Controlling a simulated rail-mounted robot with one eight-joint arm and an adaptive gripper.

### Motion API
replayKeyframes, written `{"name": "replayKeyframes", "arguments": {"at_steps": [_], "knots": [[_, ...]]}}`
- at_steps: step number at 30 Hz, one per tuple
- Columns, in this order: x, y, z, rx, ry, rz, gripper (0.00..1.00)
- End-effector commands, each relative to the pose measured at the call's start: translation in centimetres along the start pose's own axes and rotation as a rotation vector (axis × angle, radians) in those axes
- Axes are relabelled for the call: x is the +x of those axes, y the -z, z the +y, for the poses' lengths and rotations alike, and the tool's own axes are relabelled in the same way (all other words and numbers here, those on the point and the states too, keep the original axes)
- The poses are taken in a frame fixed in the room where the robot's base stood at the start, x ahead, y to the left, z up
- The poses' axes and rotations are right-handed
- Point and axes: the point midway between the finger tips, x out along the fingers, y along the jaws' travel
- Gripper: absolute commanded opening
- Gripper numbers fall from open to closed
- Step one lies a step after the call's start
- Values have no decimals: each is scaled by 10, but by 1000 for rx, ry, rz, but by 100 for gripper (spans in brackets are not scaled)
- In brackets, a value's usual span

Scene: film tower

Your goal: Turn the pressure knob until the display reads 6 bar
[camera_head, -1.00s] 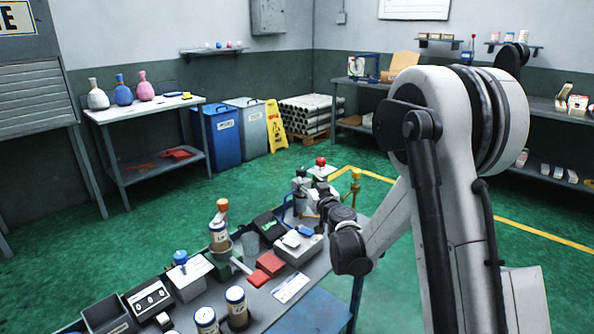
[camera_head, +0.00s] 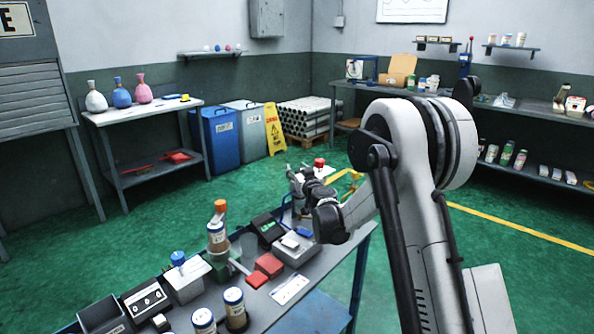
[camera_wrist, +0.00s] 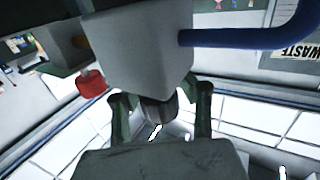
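In the wrist view, a dark round knob (camera_wrist: 157,113) sticks out from a pale grey block (camera_wrist: 143,50). My gripper (camera_wrist: 162,98) has its two fingers apart, one on each side of this knob, with gaps visible between fingers and knob. A red cap (camera_wrist: 92,83) sits to the left of the block. In the head view, my gripper (camera_head: 297,183) is at the far end of the bench, by a red-topped part (camera_head: 319,163); the knob is hidden there. A dark box with a small green screen (camera_head: 268,226) stands on the bench; its reading is too small to tell.
A blue hose (camera_wrist: 255,38) curves right of the block. The bench holds a grey box (camera_head: 297,250), red blocks (camera_head: 268,266), an orange-capped bottle (camera_head: 218,237) and white-lidded jars (camera_head: 235,310).

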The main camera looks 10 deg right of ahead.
Motion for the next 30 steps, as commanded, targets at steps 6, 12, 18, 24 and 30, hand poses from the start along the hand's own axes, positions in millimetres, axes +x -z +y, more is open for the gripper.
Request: {"name": "replayKeyframes", "arguments": {"at_steps": [6, 12, 18, 24, 30], "knots": [[0, 0, 0, 0, 0, 0, 10], [0, 0, 0, 0, 0, 0, 0], [-1, 0, 0, 0, 0, 0, 0], [-1, -1, 0, 0, -16, 0, 0], [-1, -1, 1, 0, -61, 0, 0]]}}
